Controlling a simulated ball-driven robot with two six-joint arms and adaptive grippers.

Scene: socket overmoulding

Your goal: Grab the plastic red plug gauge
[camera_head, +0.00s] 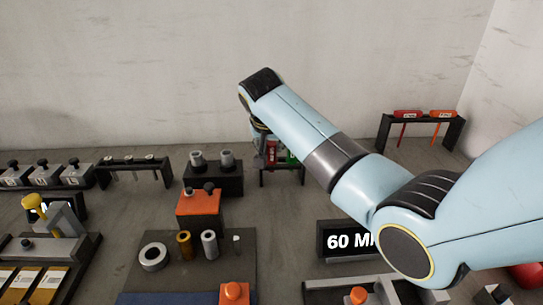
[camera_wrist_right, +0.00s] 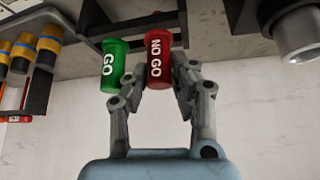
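The red plug gauge (camera_wrist_right: 158,60), marked NO GO, stands at the black rack beside the green gauge (camera_wrist_right: 114,66), marked GO. In the head view the red gauge (camera_head: 271,152) is partly hidden by my right arm. My right gripper (camera_wrist_right: 159,72) has one finger on each side of the red gauge, with the left finger between the red and green gauges. The fingers are very close to the red gauge, but I cannot tell whether they press on it. In the head view this gripper is mostly hidden behind the wrist. My left gripper is not in view.
A rack with red and orange tagged gauges (camera_head: 423,116) stands at the back right. A black block with two grey cylinders (camera_head: 213,178) is left of the gauge rack. A dark mat (camera_head: 200,270) with rings and an orange-topped block lies in front.

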